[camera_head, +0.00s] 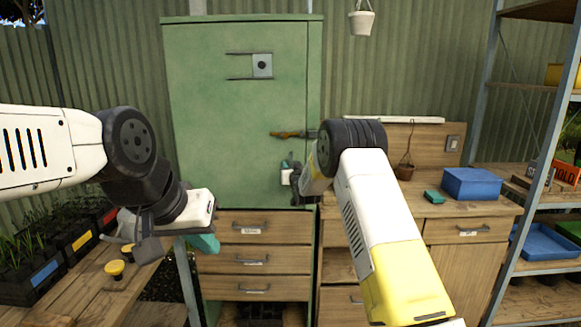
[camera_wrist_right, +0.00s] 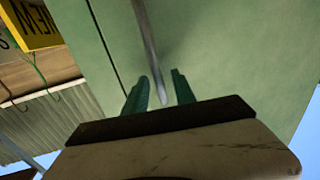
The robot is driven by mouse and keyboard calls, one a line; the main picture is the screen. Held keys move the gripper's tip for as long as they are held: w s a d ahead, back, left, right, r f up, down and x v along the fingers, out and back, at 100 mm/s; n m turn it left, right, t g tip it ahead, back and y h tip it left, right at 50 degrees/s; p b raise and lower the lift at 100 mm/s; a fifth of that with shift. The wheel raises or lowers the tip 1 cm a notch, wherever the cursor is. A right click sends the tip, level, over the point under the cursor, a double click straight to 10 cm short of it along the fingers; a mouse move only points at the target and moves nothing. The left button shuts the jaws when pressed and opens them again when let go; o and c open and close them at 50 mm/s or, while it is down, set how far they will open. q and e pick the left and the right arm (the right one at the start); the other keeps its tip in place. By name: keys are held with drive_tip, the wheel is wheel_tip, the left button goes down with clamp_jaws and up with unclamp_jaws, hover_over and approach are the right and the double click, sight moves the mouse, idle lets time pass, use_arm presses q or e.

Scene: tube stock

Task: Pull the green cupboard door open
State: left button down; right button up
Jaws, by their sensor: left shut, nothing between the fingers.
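The green cupboard door (camera_head: 225,100) stands shut at the back. A brownish lever handle (camera_head: 290,134) is on its right side, below a small grey plate (camera_head: 262,65). My right gripper (camera_head: 287,166) is by the door, just below the lever. In the right wrist view its two teal fingers (camera_wrist_right: 160,92) are apart in front of the green surface. A thin grey bar (camera_wrist_right: 149,45) runs down to between them; I cannot tell whether they touch it. My left gripper (camera_head: 204,243) is shut and empty, low in front of the wooden drawers.
Wooden drawers (camera_head: 254,229) are under the cupboard. A workbench (camera_head: 455,206) with a blue box (camera_head: 472,184) stands to the right, beside a metal shelf. A planting bench with several crates is at the left. A white pot (camera_head: 362,22) hangs above.

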drive_tip(key=shift+w, duration=0.35)
clamp_jaws()
idle(1.2)
